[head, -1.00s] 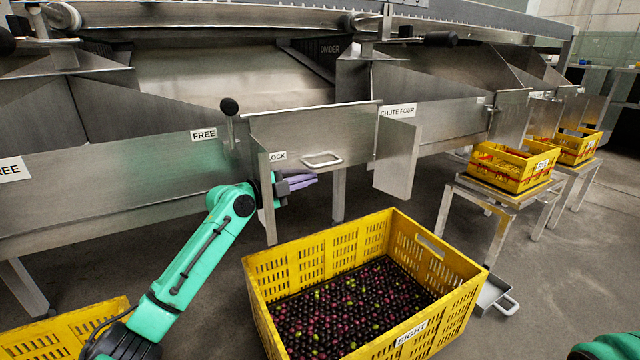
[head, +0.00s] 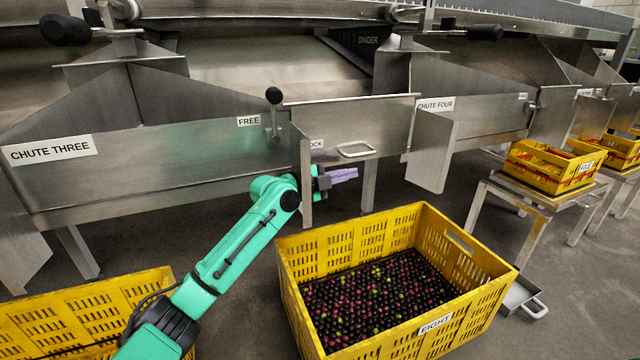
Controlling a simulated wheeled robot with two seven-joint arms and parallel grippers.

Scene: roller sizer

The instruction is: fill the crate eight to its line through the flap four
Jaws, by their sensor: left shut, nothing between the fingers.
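My left gripper (head: 345,175) is shut and empty, just under the flap's lower edge and above the crate's back left side. I cannot tell whether it touches the flap. My right gripper is not in view.
Another yellow crate (head: 80,310) stands at the lower left, partly behind my left arm. Smaller yellow crates, one labelled FIVE (head: 548,168), sit on steel stands at the right.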

